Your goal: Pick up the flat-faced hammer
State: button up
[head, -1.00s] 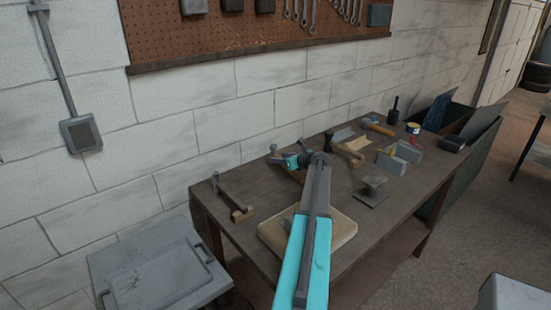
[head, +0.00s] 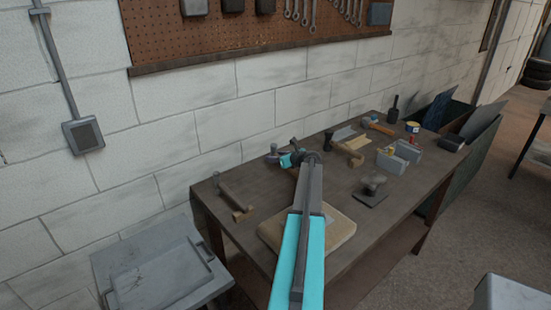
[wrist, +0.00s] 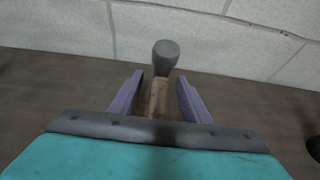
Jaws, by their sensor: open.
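In the wrist view a hammer stands in line with my gripper (wrist: 159,82): a rounded grey head (wrist: 166,54) beyond the fingertips and a wooden handle (wrist: 158,97) running back between the two purple fingers. The fingers are open, with a gap on each side of the handle. I cannot tell from this angle whether its face is flat. In the head view my gripper (head: 289,160) is over the back of the bench near a grey metal piece (head: 272,153); my arm hides much of what lies there. Another hammer with an orange handle (head: 379,127) lies farther along the bench.
A block wall (head: 160,140) rises close behind.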

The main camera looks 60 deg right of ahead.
grip_shut()
jog(key=shift+r, duration=0.2)
jog(key=shift+r+b, duration=1.35)
jog(key=shift+r, duration=3.55)
